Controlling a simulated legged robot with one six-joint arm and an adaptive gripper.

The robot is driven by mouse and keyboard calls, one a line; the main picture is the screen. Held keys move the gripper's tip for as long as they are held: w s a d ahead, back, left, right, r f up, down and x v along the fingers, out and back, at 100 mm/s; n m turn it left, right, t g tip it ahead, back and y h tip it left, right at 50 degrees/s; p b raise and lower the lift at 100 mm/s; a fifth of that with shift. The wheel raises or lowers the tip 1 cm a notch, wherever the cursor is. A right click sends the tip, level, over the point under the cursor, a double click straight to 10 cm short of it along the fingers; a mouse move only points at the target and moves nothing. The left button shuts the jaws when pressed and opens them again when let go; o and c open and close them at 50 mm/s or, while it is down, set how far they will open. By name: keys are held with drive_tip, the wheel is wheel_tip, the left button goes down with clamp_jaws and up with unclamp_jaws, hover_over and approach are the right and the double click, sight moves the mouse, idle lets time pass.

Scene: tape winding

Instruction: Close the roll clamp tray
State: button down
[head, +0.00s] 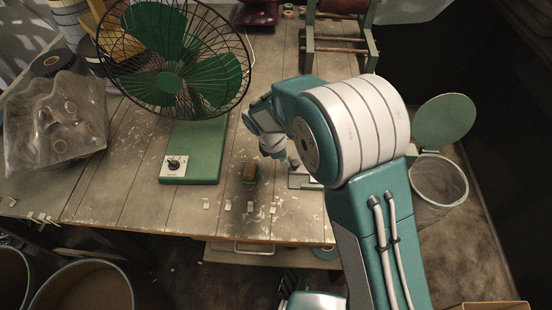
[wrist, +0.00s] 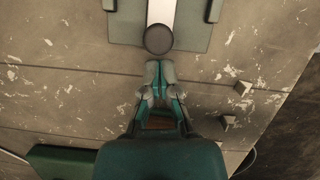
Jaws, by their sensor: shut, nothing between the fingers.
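A flat grey-green base (wrist: 120,25) lies on the table with a pale strip (wrist: 161,12) along its middle and a dark round knob (wrist: 158,40) at the strip's near end. This looks like the roll clamp tray. In the head view my arm hides most of it, and only a pale edge of the base (head: 300,182) shows. My gripper (wrist: 157,85) is shut and empty. Its fingertips point at the knob with a small gap in the wrist picture; I cannot tell if they touch. In the head view my gripper (head: 270,148) is partly hidden by the wrist.
A green fan (head: 175,150) stands left of my gripper. A small brown block (head: 249,172) lies near the front edge, with several small pale pieces (head: 250,206). A bin (head: 440,185) stands right of the table (head: 110,190). A green metal stand (head: 338,45) is behind.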

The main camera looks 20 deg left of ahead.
drive_tip(key=w+d, duration=0.1)
drive_tip(key=d, duration=0.3)
drive_tip(key=w+d, duration=0.2)
drive_tip(key=d, duration=0.2)
drive_tip(key=w+d, duration=0.1)
drive_tip(key=d, duration=0.4)
drive_tip(key=shift+w, duration=0.15)
